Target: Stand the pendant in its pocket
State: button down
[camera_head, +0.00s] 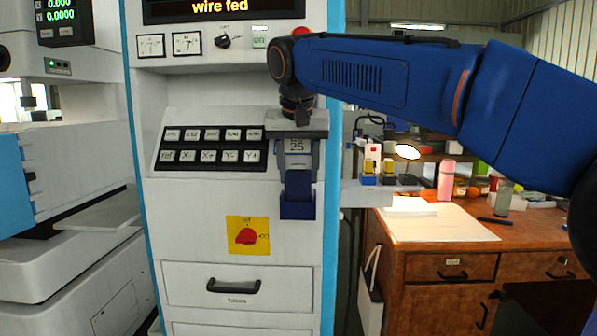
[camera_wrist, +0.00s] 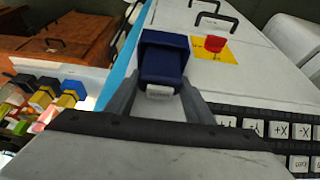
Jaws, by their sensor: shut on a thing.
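The pendant (camera_head: 298,183) is a dark blue upright block with a pale end at the top, in front of the white machine cabinet. My gripper (camera_head: 298,168) points down from above, with one grey finger on each side of the pendant's upper part, shut on it. The blue pocket (camera_head: 298,211) is on the cabinet front directly below. The pendant's lower end is hidden at the pocket rim. In the wrist view the pendant (camera_wrist: 161,72) lines up with the pocket (camera_wrist: 165,40), its pale end between my fingers (camera_wrist: 160,88). How deep it sits I cannot tell.
A key panel (camera_head: 210,147) is just left of my gripper. A yellow plate with a red switch (camera_head: 247,236) is below left of the pocket. To the right, a shelf with small coloured blocks (camera_head: 380,186) juts out beside a wooden desk (camera_head: 440,227).

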jog(key=c, duration=0.8)
grip_release()
jog(key=shift+f, duration=0.1)
jog(key=shift+c, duration=0.2)
jog(key=v, duration=1.2)
jog(key=shift+d, duration=0.15)
